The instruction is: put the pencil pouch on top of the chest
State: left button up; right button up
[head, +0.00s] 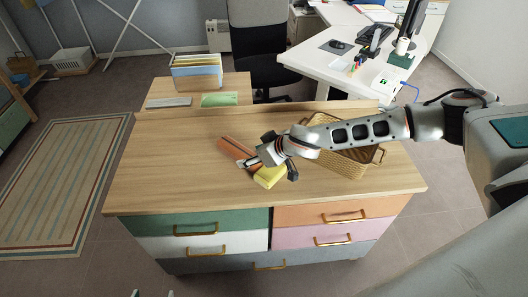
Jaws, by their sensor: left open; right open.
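The chest (170,160) has a wide wooden top and coloured drawer fronts in green, white, orange, pink and grey. A long orange-brown item that looks like the pencil pouch (231,146) lies on the chest top near its middle. My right gripper (266,167) is open, low over the top, just right of the pouch and partly in front of it. I cannot tell whether they touch. A yellow block (268,178) lies under and in front of this gripper, partly hidden by it. My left gripper (152,293) shows only its spread tips at the bottom edge.
A wicker basket (372,164) stands on the right of the chest top, partly behind my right arm. The left of the top is clear. Behind are a small table with a file box (197,79), an office chair (262,60) and a white desk (325,65).

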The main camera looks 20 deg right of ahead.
jog(key=v, duration=1)
jog(key=shift+r, duration=0.1)
jog(key=shift+s, duration=0.25)
jog(key=s+a+f+m+g+y, duration=0.1)
jog(key=s+a+m+g+y, duration=0.2)
jog(key=s+a+m, duration=0.5)
jog(key=s+a+f+m+g+y, duration=0.15)
jog(key=s+a+y, duration=0.3)
jog(key=a, duration=0.65)
jog(key=s+a+r+m+t+y, duration=0.25)
jog(key=a+r+m+y, duration=0.45)
jog(key=m, duration=1)
jog(key=w+d+f+m+t+h, duration=0.3)
jog(key=d+m+t+h, duration=0.2)
jog(key=m, duration=1)
jog(key=w+d+f+m+t+h, duration=0.35)
jog(key=d+m+h, duration=0.2)
jog(key=m, duration=0.95)
jog(key=s+d+f+m+g+h, duration=0.2)
jog(key=s+d+f+m, duration=0.4)
jog(key=f+m, duration=0.2)
jog(key=s+d+f+m+g+h, duration=0.1)
jog(key=s+d+f+m+h, duration=0.2)
jog(key=s+d+f+m, duration=0.3)
notch_tip(320, 180, down, 6)
jog(key=d+m, duration=0.1)
jog(key=m, duration=0.2)
jog(key=shift+s+r+g, duration=0.25)
jog(key=shift+g, duration=0.1)
jog(key=shift+d, duration=0.1)
